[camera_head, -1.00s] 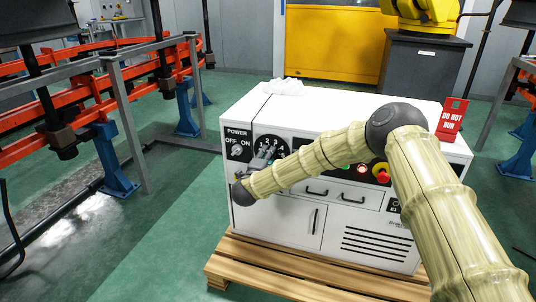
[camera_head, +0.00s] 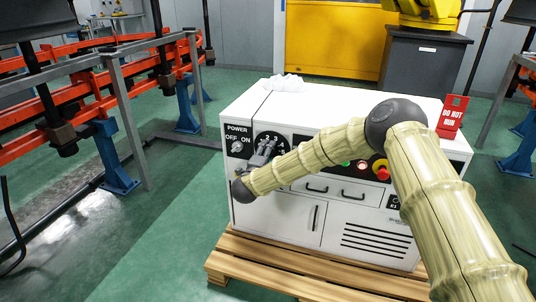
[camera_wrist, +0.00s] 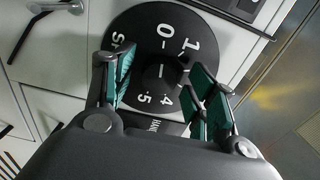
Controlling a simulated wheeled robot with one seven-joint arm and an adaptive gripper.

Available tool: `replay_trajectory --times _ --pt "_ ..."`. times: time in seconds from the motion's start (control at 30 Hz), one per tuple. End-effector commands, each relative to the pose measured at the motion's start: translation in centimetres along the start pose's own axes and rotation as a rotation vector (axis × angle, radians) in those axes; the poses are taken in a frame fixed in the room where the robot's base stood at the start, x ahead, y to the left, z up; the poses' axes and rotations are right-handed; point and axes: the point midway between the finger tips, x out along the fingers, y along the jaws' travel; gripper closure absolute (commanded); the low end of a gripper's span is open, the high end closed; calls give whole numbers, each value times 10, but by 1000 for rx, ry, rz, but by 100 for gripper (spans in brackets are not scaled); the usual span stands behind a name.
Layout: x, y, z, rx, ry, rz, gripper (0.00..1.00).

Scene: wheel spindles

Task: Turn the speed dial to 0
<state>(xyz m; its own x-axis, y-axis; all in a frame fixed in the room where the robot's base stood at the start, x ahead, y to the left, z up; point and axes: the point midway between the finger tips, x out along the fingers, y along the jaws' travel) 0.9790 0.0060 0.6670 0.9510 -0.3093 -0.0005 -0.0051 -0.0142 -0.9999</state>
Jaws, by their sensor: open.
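The speed dial is a round black plate with white numbers (camera_head: 283,151) on the white cabinet's front, partly hidden by my gripper in the head view. In the wrist view the dial plate (camera_wrist: 139,32) shows 0, 1, 4 and 5, with other marks hidden by the fingers. Its dark knob (camera_wrist: 160,74) with a short white line is near the centre. My gripper (camera_wrist: 161,82) is open, one finger on each side of the knob. I cannot tell whether either finger touches it.
The POWER switch (camera_head: 237,147) is just left of the dial. A red emergency button (camera_head: 381,170) and lit buttons are to the right. Drawers and a door with handles lie below. A red DO NOT RUN sign (camera_head: 453,112) stands on the cabinet, which sits on a wooden pallet (camera_head: 240,247).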

Motion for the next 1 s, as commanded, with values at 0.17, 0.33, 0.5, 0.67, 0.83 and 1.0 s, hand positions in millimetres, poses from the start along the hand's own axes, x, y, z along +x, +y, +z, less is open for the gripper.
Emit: replay_trajectory --times 0.17,0.33,0.5,0.67,0.83,1.0 --pt "-15 0 1 0 -2 1 43" --pt "-45 0 1 -1 -3 0 43" --pt "-76 0 1 -1 -3 1 43" --pt "-100 0 1 0 -3 2 43" --pt "-115 0 0 0 -2 1 43" --pt "-119 0 0 0 0 0 43"
